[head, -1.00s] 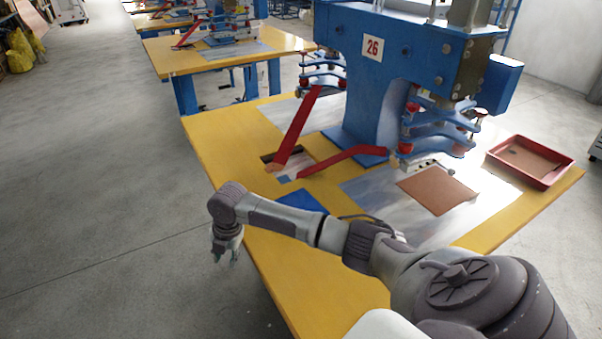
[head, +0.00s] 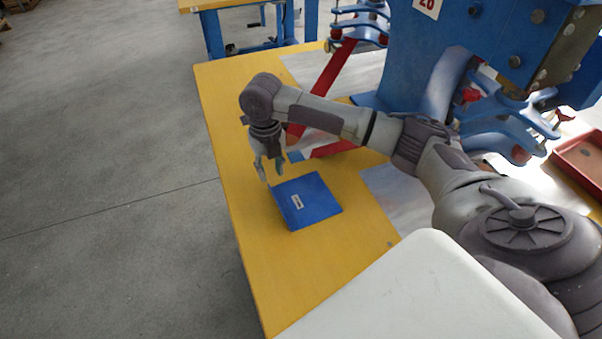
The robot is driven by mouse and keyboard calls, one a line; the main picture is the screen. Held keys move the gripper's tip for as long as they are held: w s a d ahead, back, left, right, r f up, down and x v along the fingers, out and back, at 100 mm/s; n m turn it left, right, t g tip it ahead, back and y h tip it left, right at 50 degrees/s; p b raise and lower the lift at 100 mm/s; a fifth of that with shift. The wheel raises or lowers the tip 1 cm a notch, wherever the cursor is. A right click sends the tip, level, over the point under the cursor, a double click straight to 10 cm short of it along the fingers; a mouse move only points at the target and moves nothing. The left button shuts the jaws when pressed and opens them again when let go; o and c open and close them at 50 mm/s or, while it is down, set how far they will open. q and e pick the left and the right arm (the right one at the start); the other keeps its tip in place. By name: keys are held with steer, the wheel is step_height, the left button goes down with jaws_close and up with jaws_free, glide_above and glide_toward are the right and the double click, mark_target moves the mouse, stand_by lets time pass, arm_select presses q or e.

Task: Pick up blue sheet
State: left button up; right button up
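The blue sheet (head: 312,211) lies flat on the yellow table (head: 262,266) near its left edge, with a small pale label on it. My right gripper (head: 271,180) points down beside the sheet's upper left corner, above the table. Its fingers look apart with nothing between them. In this view I cannot tell its exact height or whether it touches the sheet. My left gripper is not in view.
A blue welding machine (head: 480,40) with red levers (head: 334,80) stands on the table behind my arm. A metal plate (head: 398,196) lies right of the sheet, and a red tray (head: 580,160) is at the far right. Open floor (head: 110,200) lies to the left.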

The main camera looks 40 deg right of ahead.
mark_target(271, 190)
steer(key=shift+d+f, duration=0.1)
steer(key=shift+f, duration=0.55)
steer(key=shift+w+f, duration=0.1)
steer(key=shift+f, duration=0.15)
steer(key=shift+a+f, duration=0.2)
steer(key=shift+f, duration=0.55)
step_height(271, 190, down, 3)
steer(key=shift+a+r, duration=0.1)
steer(key=shift+r, duration=0.05)
steer(key=shift+f, duration=0.5)
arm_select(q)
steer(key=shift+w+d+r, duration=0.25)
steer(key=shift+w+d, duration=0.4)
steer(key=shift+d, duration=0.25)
arm_select(e)
jaws_close()
